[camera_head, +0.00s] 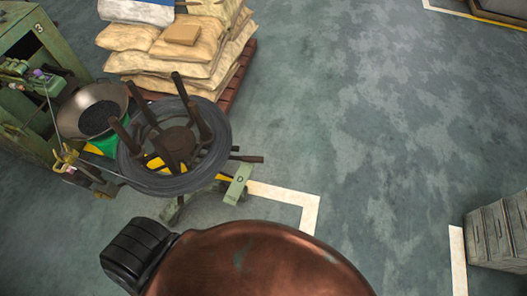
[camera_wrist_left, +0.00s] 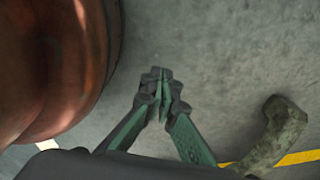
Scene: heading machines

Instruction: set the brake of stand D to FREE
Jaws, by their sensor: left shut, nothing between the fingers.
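In the head view a stand carries a coil of dark wire (camera_head: 218,125) around several upright dark posts (camera_head: 172,142). A pale green plate (camera_head: 238,184) on its near right side bears a small round mark that looks like a D or an O. A dark bar (camera_head: 246,158) sticks out to the right below the coil; I cannot tell whether it is the brake lever or how it is set. My left gripper (camera_wrist_left: 160,82) is shut and empty over grey floor in the left wrist view, touching nothing. My right gripper is not in view.
A metal bowl (camera_head: 112,93) of dark pieces and a green machine (camera_head: 30,65) stand left of the coil. Stacked sacks (camera_head: 185,60) are behind. A mottled green piece (camera_wrist_left: 279,132) stands near my left gripper. The middle floor is clear.

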